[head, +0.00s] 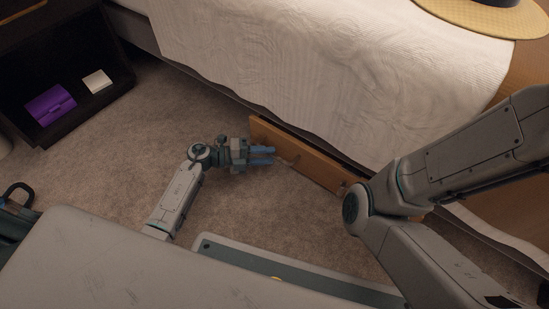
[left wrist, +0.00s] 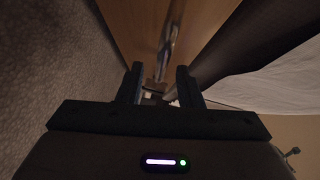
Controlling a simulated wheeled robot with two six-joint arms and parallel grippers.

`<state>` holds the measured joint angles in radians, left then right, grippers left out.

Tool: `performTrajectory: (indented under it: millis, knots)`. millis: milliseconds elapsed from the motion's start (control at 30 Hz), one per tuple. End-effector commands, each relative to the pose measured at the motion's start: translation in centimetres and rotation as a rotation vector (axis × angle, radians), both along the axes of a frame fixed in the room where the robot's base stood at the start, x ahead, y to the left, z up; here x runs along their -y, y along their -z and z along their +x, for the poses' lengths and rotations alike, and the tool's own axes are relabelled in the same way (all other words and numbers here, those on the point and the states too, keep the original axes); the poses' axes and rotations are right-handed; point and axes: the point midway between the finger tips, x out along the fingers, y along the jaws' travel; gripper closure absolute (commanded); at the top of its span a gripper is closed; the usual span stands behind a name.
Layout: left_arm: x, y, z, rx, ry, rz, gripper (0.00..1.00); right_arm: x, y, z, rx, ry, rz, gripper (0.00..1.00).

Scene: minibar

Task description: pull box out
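The box is a wooden drawer-like box (head: 318,168) with a long brown front panel, low on the carpet at the bed's edge. Its body behind the panel is mostly hidden under the bed cover. In the left wrist view the panel (left wrist: 137,25) runs ahead, with a metal handle (left wrist: 167,42) on its face. My left gripper (head: 275,155) is just in front of the panel, fingers pointing right toward it. In the left wrist view its fingers (left wrist: 160,84) are apart, with the handle ahead between them; contact cannot be told. My right gripper is out of view.
The bed with a white cover (head: 330,70) stands behind the box. A dark shelf (head: 95,110) at upper left holds a purple case (head: 50,104) and a white item (head: 97,81). A straw hat (head: 485,18) lies at upper right. Carpet (head: 130,165) is clear at left.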

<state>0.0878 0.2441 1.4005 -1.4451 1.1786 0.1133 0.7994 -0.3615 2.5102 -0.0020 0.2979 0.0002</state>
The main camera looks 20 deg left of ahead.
Motion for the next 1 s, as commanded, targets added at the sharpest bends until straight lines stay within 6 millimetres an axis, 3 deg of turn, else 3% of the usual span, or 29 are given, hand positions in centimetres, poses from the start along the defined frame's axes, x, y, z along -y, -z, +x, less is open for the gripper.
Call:
performTrajectory:
  millis: [200, 567, 733, 1000]
  knots:
    - [2.3, 0.5, 1.1, 0.003, 0.0, -0.001, 0.67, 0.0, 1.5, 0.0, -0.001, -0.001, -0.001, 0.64]
    - [2.7, 0.3, 1.3, 0.0, -0.001, 0.0, 0.67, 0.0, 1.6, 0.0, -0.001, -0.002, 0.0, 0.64]
    - [2.7, 0.4, 1.3, 0.0, -0.001, 0.0, 1.0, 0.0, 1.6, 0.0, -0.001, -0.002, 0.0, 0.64]
    - [2.7, 0.3, 1.2, 0.0, -0.001, 0.0, 1.0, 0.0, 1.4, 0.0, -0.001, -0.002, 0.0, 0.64]
